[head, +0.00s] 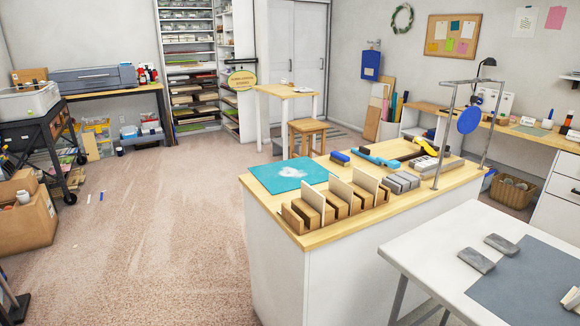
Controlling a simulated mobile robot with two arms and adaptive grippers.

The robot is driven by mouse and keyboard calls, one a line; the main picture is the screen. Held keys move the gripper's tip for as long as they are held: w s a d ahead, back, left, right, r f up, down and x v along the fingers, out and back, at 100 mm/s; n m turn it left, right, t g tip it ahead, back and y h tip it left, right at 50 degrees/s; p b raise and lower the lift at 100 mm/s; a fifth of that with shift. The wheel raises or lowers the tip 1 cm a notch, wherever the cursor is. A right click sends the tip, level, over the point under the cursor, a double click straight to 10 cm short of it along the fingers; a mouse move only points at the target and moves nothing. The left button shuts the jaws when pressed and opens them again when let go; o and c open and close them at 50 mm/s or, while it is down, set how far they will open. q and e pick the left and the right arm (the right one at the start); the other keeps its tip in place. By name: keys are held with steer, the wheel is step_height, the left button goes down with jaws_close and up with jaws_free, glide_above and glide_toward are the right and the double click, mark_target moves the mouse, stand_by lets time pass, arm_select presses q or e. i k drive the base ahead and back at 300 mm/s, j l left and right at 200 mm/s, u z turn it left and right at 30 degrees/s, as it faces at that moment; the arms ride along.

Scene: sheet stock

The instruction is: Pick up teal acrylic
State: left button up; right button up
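A flat teal sheet (291,181) lies on the near left part of the wooden-topped island, with a white crumpled patch on it. I cannot tell whether it is acrylic or a mat. A rack (191,92) at the back wall holds many thin sheets and boards on its shelves; single sheets are too small to tell apart, and no teal one stands out there. Neither of my grippers is in view.
The island (312,239) bears wooden sorting blocks (335,205) and several tools. A white table (436,253) with a grey mat stands at the near right. A cart (46,142) and cardboard boxes (27,222) line the left. The carpet floor (160,215) between is mostly clear.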

mark_target(283, 176)
steer(key=i+j+u, duration=0.65)
steer(key=i+u, duration=0.15)
steer(key=i, duration=0.2)
steer(key=i+j+u, duration=0.1)
steer(key=i+u, duration=0.3)
steer(key=i+j+z, duration=0.2)
steer(key=i, duration=0.35)
steer(key=i+j+z, duration=0.15)
steer(key=i, duration=0.4)
steer(key=i+j+z, duration=0.2)
steer(key=i, duration=0.3)
